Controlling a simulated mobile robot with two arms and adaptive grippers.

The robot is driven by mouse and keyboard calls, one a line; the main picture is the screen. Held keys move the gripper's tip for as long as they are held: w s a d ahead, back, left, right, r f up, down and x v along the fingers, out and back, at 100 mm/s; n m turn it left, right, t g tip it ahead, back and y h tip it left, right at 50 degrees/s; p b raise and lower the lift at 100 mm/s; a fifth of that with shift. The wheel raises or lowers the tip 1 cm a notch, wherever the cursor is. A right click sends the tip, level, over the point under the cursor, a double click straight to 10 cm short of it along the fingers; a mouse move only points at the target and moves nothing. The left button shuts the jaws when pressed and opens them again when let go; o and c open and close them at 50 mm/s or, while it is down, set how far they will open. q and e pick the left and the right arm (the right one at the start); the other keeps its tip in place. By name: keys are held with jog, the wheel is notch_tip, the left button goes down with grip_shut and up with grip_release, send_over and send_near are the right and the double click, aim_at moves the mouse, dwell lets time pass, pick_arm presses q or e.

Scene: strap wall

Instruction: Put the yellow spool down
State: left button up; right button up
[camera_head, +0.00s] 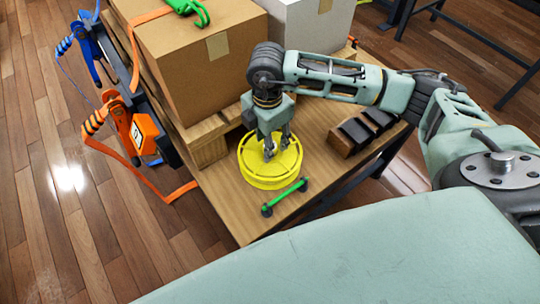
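The yellow spool (262,181) is round and lies flat at the near end of the wooden table, on the tabletop or just above it; I cannot tell which. My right gripper (276,150) points down over the middle of the spool, with its fingertips at the spool's top. Its two fingers show a little apart, and I cannot tell whether they are closed on a part of the spool. The fingers and wrist hide part of the spool's far side. My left gripper is out of view.
A green bar (284,198) with dark ends lies just in front of the spool. A dark slotted wooden block (362,132) is to the right. A cardboard box (205,75) stands on a pallet (207,147) behind. Orange and blue strap ratchets (143,131) hang at the left.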

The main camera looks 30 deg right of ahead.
jog(key=shift+r, duration=0.1)
grip_shut()
dwell(0.5)
